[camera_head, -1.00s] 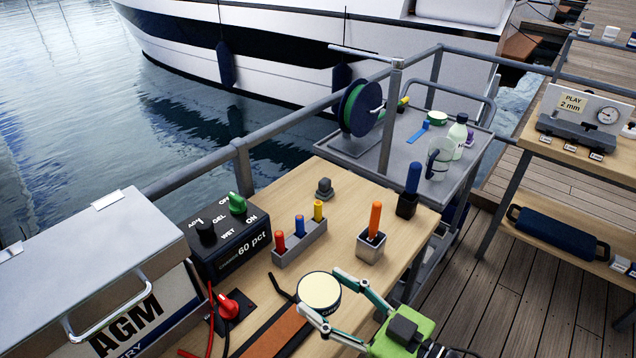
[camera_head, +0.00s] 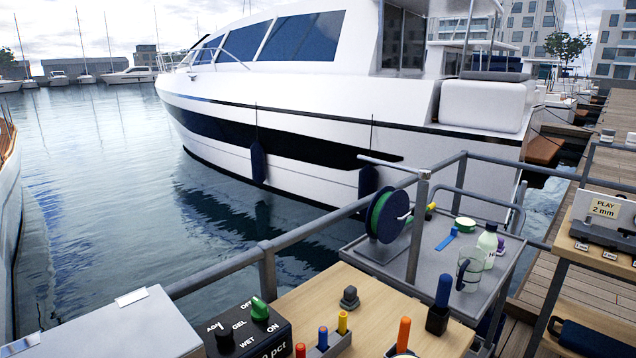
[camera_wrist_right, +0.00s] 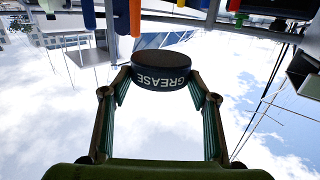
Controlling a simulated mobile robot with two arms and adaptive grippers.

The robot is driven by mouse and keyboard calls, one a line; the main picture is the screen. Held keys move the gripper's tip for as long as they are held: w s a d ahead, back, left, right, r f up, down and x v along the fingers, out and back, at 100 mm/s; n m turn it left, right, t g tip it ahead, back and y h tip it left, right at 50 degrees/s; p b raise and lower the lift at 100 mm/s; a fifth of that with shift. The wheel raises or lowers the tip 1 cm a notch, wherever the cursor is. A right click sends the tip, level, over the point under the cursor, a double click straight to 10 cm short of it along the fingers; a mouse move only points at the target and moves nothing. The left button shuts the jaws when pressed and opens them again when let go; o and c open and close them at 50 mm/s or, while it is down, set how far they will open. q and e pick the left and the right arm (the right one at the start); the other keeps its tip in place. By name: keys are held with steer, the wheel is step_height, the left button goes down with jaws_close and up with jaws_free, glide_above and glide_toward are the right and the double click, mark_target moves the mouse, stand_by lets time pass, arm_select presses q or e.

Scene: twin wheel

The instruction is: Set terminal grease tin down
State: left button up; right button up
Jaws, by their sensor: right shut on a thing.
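The terminal grease tin (camera_wrist_right: 161,84) shows in the right wrist view as a short dark round tin with "GREASE" upside down on its side and a brownish end face. My right gripper (camera_wrist_right: 160,92) is shut on it, with one finger at each side. Sky shows behind and below the tin, and I cannot tell from this view whether it touches a surface. In the head view neither the tin nor my right gripper can be made out. My left gripper is not in view.
The wooden bench (camera_head: 376,299) holds a black switch box (camera_head: 246,339), a rack with coloured tools (camera_head: 331,343), an orange-handled tool (camera_head: 403,333) and a blue-handled tool (camera_head: 443,291). A grey cart (camera_head: 436,262) with a cable reel (camera_head: 389,215), bottle and mug stands behind, beside a railing.

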steer(key=shift+s+d+f+m+h, duration=0.2)
steer(key=shift+d+m+h, duration=0.3)
steer(key=shift+d, duration=0.45)
steer(key=shift+s+d+f+m+h, duration=0.15)
steer(key=shift+d+m+h, duration=0.15)
steer(key=shift+d+h, duration=0.55)
steer(key=shift+w, duration=0.1)
steer(key=a+r+n+g+y, duration=0.1)
steer(key=a+n+y, duration=0.4)
steer(key=a+y, duration=0.3)
steer(key=s+a+f+n+g+y, duration=0.3)
steer(key=a+f+n+y, duration=0.1)
steer(key=a, duration=0.1)
steer(key=shift+a+f+g+y, duration=0.2)
steer(key=shift+f+g+y, duration=0.15)
steer(key=shift+g, duration=0.05)
steer(key=shift+s, duration=0.1)
